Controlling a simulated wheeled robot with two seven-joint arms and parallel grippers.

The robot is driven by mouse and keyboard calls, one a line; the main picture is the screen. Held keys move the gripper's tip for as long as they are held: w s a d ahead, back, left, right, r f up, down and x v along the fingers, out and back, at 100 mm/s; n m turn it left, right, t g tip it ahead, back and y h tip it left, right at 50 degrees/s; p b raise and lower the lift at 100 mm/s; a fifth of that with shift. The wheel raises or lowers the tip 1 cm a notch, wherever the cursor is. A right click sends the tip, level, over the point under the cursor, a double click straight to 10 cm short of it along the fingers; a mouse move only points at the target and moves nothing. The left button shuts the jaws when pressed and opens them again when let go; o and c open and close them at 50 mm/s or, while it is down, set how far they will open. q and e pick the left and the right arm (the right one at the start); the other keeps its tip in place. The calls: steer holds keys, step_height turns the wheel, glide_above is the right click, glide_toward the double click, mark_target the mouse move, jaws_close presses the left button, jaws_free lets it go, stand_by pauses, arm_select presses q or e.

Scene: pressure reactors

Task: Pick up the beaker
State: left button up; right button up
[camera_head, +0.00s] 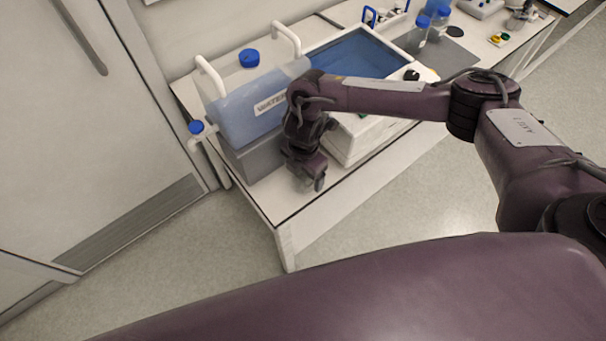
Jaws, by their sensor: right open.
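My right arm reaches in from the right. Its gripper (312,184) points down in front of the water container, over the front left end of the white bench (285,205). The gripper is open, and I see nothing between its fingers. I cannot make out a beaker for certain; my right arm hides part of the bench top. My left gripper is not in view.
A blue water container (240,112) with white handles sits on a grey base at the bench's left end. A blue-lined basin (365,58) is beside it. Blue-capped bottles (419,36) stand farther back. A door (75,130) is at left; the floor in front is clear.

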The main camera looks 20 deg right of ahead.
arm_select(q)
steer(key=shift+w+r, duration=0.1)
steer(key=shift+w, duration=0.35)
arm_select(e)
steer(key=shift+f, duration=0.35)
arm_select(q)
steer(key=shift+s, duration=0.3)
arm_select(e)
steer(key=c, duration=1.1)
